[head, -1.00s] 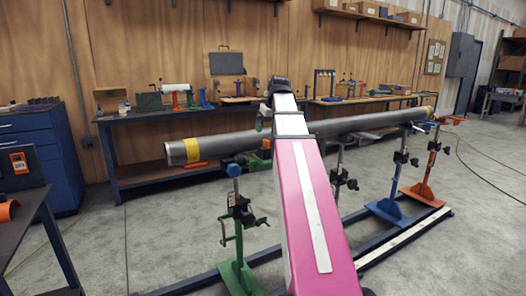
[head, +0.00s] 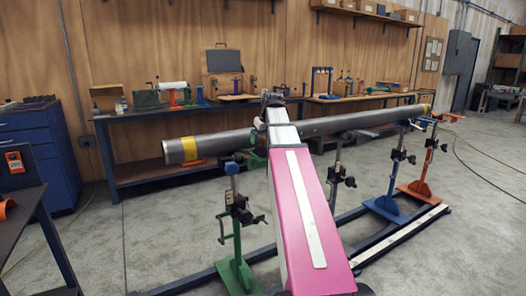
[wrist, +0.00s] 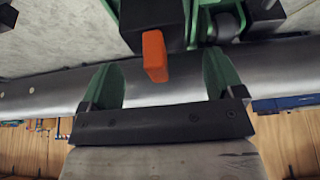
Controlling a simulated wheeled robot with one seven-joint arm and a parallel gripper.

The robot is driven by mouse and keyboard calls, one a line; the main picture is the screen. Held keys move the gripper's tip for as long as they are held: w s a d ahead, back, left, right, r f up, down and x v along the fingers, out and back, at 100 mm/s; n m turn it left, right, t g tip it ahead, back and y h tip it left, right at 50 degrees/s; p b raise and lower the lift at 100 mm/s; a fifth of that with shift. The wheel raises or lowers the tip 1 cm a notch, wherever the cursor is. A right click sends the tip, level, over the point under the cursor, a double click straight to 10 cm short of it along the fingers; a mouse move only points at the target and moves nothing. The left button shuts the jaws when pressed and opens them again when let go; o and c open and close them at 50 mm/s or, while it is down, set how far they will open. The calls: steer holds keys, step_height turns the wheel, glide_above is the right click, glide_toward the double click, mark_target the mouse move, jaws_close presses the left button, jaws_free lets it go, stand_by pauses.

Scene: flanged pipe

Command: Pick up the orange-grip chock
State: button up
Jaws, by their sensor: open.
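The chock's orange grip (wrist: 154,56) shows in the wrist view, just above the middle. It joins a dark block (wrist: 150,18) that runs out of the top of the picture. My gripper (wrist: 161,72) is open. Its two green fingers stand apart to the left and right of the orange grip, and the grip lies near their tips, held by nothing. I cannot tell the exact gap in depth. In the head view my gripper (head: 259,152) is partly hidden by my arm at the pipe, and I cannot make out the chock there.
A long steel pipe (head: 218,145) with yellow bands crosses the view on a green stand (head: 238,235), a blue stand (head: 390,190) and an orange stand (head: 424,180). A green fixture with a dark roller (wrist: 227,22) sits close right of the grip.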

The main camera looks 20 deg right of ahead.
steer(key=shift+x, duration=1.2)
steer(key=c, duration=1.2)
steer(key=shift+r, duration=0.15)
steer(key=shift+r, duration=0.5)
steer(key=r, duration=0.1)
steer(key=a+r, duration=0.1)
steer(key=r, duration=0.1)
steer(key=shift+s+r, duration=0.2)
steer(key=s+a+r, duration=0.3)
steer(key=a+r, duration=0.3)
steer(key=a, duration=0.4)
steer(key=w+d+f, duration=0.2)
steer(key=w+d, duration=0.2)
steer(key=d, duration=0.7)
steer(key=shift+f, duration=4.15)
